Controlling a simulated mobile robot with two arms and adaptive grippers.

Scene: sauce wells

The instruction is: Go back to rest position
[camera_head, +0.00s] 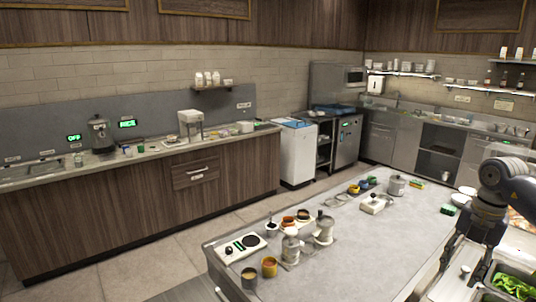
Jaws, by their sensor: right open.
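My right gripper (464,268) hangs at the lower right, pointing down, with its dark fingers apart and nothing seen between them. It is above the right side of the grey island counter (370,250), beside a container of green leaves (513,284). My right arm (505,188) comes in from the right edge. My left gripper is not in view.
Two grinder-like devices (324,229), an orange cup (269,266), a brown cup (249,278) and a white panel with a round black plate (240,247) stand on the island's left end. A lidded pot (397,185) stands farther back. The island's middle is clear.

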